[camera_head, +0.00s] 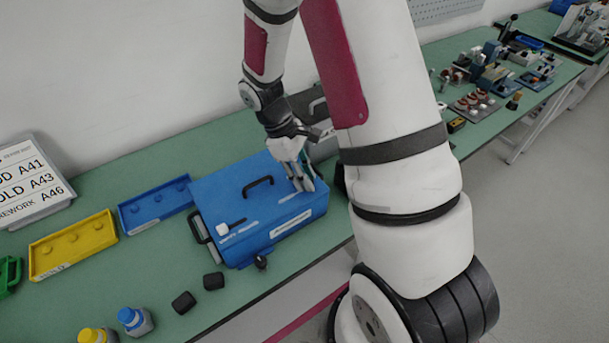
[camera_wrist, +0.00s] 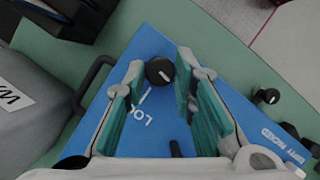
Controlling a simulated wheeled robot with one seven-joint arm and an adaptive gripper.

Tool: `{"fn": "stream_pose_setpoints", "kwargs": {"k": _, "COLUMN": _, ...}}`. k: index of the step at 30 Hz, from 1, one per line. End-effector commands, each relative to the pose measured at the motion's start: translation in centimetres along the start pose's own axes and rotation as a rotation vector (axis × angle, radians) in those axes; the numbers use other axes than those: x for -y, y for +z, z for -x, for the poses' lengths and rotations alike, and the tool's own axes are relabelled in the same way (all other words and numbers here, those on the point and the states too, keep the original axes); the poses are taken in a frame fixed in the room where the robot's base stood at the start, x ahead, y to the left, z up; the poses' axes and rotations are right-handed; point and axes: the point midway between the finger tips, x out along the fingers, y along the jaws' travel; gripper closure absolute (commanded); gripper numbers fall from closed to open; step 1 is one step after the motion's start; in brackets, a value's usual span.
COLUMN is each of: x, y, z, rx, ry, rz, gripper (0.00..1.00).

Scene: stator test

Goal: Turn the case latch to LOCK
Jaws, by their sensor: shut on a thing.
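The blue case (camera_head: 232,190) lies closed on the green bench, with a black handle (camera_head: 258,185) on its lid. In the wrist view the case latch is a round black knob (camera_wrist: 159,70) with a white pointer mark, on the blue lid (camera_wrist: 150,145). White lettering beginning "LO" and a short white line are printed beside it; the rest of the word is hidden by a finger. My gripper (camera_head: 304,182) is at the right end of the lid. In the wrist view its fingertips (camera_wrist: 160,66) sit on either side of the knob, shut on it.
Left of the case are a blue tray (camera_head: 155,204), a yellow tray (camera_head: 72,247) and a label sign (camera_head: 33,183). Two black blocks (camera_head: 198,292), a small black knob (camera_head: 261,262) and two bottles (camera_head: 136,321) stand in front. My arm hides part of the bench at right.

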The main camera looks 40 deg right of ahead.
Motion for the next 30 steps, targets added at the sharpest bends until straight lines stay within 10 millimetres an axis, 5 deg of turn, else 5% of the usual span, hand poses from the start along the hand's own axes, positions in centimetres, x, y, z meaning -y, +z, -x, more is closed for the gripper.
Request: {"fn": "stream_pose_setpoints", "kwargs": {"k": 30, "x": -0.73, "y": 0.36, "z": -0.15, "rx": 0.0, "ry": -0.366, "rz": -0.885, "gripper": 1.0}}
